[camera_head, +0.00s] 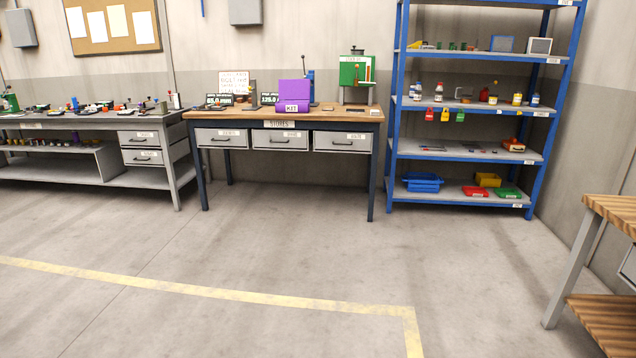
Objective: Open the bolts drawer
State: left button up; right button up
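A wooden-topped bench (360,113) with a sign that seems to read "STORES" (280,124) stands against the back wall. Under its top are three grey drawers with dark handles: a left drawer (208,138), a middle drawer (268,139) and a right drawer (331,145). All three look shut. Each has a small label too small to read, so I cannot tell which one is for bolts. Neither of my grippers is in view.
A grey bench (150,178) with small parts and two drawers (143,157) stands at the left. A blue shelf rack (391,150) stands right of the stores bench. A wooden table (612,208) is at the right edge. The floor (250,240) ahead is clear, with a yellow line (180,287).

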aim_at(323, 140)
jog(key=i, duration=3.7)
